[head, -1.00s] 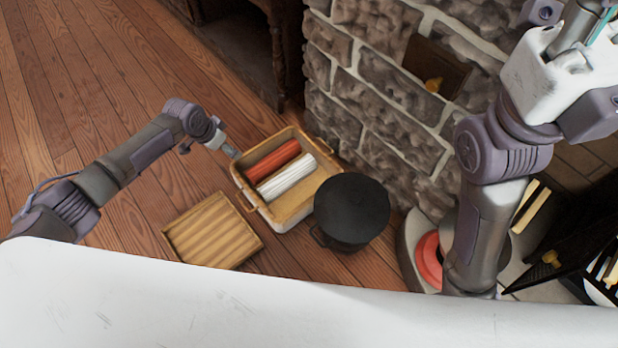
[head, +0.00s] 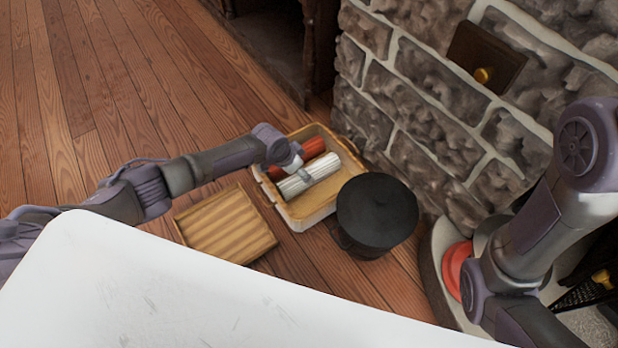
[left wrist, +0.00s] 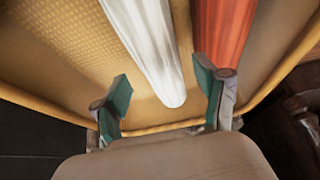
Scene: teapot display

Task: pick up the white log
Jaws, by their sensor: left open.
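The white log (head: 326,167) lies in a wooden tray with raised sides (head: 331,202), beside a red log (head: 313,148). My left gripper (head: 303,176) is over the tray at the white log, hiding part of it in the head view. In the left wrist view my left gripper (left wrist: 163,84) is open. The white log (left wrist: 150,45) runs between its two fingers from that viewpoint, with its near end just beyond them. The red log (left wrist: 222,40) lies on the right, behind the right finger. I cannot tell whether the fingers touch either log. My right gripper is out of view.
A black lidded pot (head: 377,212) stands close against the tray's right side. A flat slatted wooden tray (head: 226,226) lies on the floor to the left. A stone wall (head: 440,110) rises behind on the right. The wooden floor (head: 110,90) at the upper left is clear.

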